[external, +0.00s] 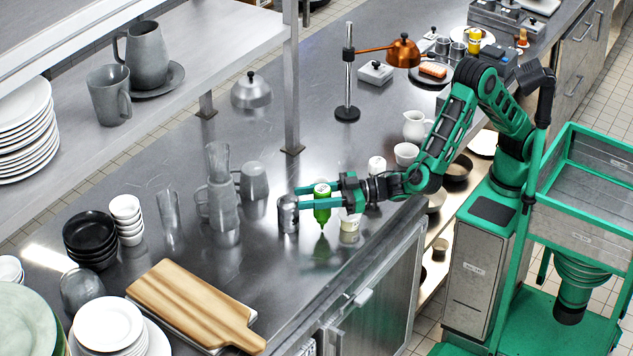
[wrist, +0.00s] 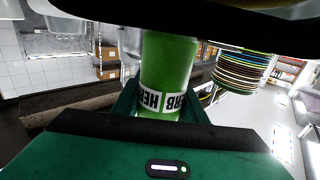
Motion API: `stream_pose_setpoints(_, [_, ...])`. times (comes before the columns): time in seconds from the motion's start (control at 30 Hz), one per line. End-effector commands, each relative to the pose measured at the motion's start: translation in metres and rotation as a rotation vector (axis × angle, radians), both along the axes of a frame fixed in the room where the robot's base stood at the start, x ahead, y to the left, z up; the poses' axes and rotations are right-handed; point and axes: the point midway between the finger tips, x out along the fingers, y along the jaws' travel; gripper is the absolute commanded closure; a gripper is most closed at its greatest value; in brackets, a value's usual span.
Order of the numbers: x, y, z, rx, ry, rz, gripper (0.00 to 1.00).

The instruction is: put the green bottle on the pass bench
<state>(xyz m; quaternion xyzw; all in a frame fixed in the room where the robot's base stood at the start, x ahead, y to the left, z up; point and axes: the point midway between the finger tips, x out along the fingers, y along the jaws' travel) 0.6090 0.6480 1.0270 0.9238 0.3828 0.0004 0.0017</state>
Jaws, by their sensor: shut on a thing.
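In the wrist view the bottle (wrist: 168,75) fills the middle, with a white label band. My gripper is shut on it. Whether the bottle's base touches the steel cannot be told for sure; its reflection shows just below it. I cannot tell whether this steel surface is the pass bench.
A steel shaker (external: 288,214) stands just left of the bottle, and a pale jar (external: 350,226) just right. Grey mugs (external: 253,181) and glasses stand further left. A wooden board (external: 190,305) lies at the front left. Bare steel lies between board and bottle.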

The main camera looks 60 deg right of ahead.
Motion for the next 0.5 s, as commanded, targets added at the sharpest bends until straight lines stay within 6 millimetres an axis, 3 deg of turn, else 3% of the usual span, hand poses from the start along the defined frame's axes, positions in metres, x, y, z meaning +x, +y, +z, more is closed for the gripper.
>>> stream_pose_setpoints(0.4, [-0.0001,-0.0001,-0.0074,0.001,-0.001,0.000,0.72])
stream_pose_setpoints(0.43, [-0.0002,-0.0001,-0.0076,0.000,0.000,0.000,0.57])
stream_pose_setpoints(0.5, [-0.0002,-0.0001,-0.0074,0.001,-0.001,0.000,0.43])
